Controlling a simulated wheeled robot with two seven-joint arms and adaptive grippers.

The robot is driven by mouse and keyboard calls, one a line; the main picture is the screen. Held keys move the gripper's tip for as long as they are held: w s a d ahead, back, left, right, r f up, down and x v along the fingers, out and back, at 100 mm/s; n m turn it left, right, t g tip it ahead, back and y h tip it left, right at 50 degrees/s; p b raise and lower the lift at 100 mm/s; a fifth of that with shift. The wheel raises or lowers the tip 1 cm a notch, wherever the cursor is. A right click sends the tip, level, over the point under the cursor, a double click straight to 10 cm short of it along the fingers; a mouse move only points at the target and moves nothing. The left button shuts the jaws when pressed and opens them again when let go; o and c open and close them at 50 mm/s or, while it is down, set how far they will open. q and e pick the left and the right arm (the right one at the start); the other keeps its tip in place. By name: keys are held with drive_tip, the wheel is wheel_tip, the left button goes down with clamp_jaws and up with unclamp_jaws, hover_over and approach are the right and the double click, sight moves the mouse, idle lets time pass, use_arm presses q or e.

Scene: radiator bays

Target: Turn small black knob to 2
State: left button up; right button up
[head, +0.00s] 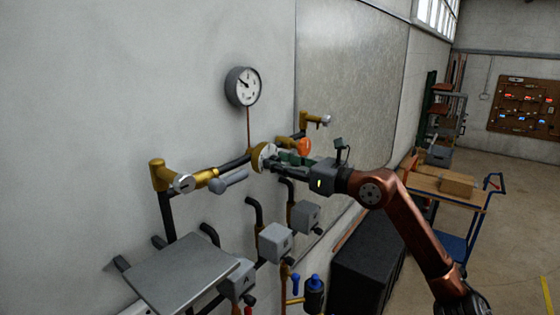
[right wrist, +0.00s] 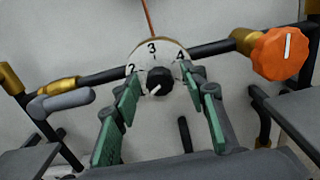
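The small black knob (right wrist: 159,80) sits at the centre of a white dial (right wrist: 152,50) marked 2, 3 and 4. The 3 is at the top, the 2 at upper left, the 4 at upper right. A short white mark on the knob slants toward the lower left. In the head view the dial (head: 263,157) shows at the wall pipe, and the gripper hides the knob. My right gripper (head: 278,158) reaches the dial from the right. Its green fingers are open, one on each side of the knob, with visible gaps. My left gripper is not in view.
An orange knob (right wrist: 284,53) is close to the right of the dial. A grey lever handle (head: 235,178) is to its left. A round gauge (head: 243,86) hangs above. Grey boxes (head: 275,243) and a tilted grey panel (head: 180,270) stick out below.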

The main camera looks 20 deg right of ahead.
drive_tip(key=shift+c, duration=0.3)
clamp_jaws()
drive_tip(key=shift+m, duration=0.3)
drive_tip(key=m+b, duration=0.4)
drive_tip(key=m, duration=0.7)
drive_tip(key=shift+f, duration=0.15)
drive_tip(key=shift+b, duration=0.3)
idle(0.4)
